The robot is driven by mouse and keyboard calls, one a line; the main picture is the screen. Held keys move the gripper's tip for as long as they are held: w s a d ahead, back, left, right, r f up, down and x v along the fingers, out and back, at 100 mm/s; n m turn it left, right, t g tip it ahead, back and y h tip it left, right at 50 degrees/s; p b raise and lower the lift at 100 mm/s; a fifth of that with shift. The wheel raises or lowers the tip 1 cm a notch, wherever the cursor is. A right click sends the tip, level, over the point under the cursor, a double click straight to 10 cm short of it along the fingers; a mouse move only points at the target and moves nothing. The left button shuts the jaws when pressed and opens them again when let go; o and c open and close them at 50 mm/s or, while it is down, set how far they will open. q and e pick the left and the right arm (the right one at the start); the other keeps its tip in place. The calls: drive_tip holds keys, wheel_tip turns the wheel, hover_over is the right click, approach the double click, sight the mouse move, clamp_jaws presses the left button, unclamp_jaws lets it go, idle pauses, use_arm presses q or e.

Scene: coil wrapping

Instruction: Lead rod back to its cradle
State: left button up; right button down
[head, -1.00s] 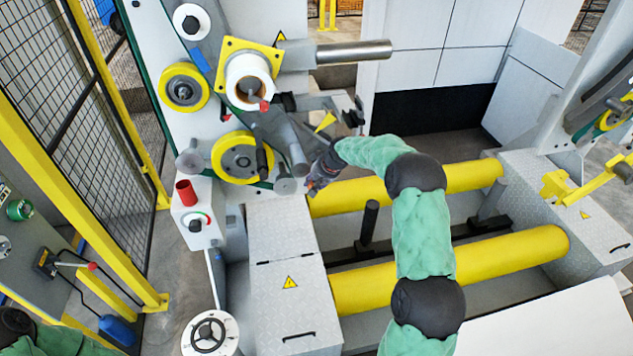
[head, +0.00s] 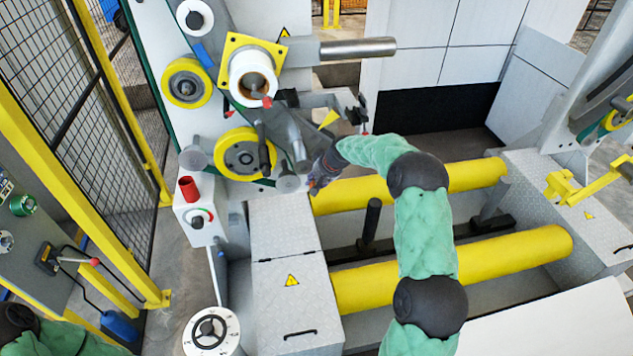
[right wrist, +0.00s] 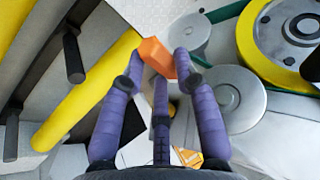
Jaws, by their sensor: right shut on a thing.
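My right gripper (head: 318,182) is beside the machine's left column, just below the grey arms at the lower yellow wheel. It shows small and dark in the head view. In the right wrist view its purple fingers (right wrist: 163,75) close around an orange block-like piece (right wrist: 157,57), which I take to be part of the lead rod. The rest of the rod is hidden or cannot be told apart. I cannot make out the cradle with certainty. Only part of my left arm shows at the lower left of the head view; its gripper is out of view.
A yellow-rimmed wheel (head: 243,155) and grey round rollers (head: 193,158) stand close to my right gripper. Two yellow rollers (head: 455,268) cross the machine bed. A white roll (head: 252,78) sits above. A mesh fence (head: 62,75) is at the left.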

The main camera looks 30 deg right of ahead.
drive_tip(key=a, duration=0.1)
drive_tip(key=w+a, duration=0.1)
drive_tip(key=a, duration=0.1)
drive_tip(key=a+p, duration=0.1)
drive_tip(key=a, duration=0.1)
drive_tip(key=shift+w, duration=0.3)
drive_tip(key=shift+d, duration=0.1)
idle(0.4)
drive_tip(key=shift+r, duration=0.15)
drive_tip(key=shift+w+a+r+p, duration=0.25)
drive_tip(key=shift+a+r+p, duration=0.4)
drive_tip(key=shift+a+r, duration=0.2)
drive_tip(key=shift+w+a+r+p, duration=0.25)
drive_tip(key=shift+a+r+p, duration=0.45)
drive_tip(key=shift+a, duration=0.1)
drive_tip(key=shift+r, duration=0.1)
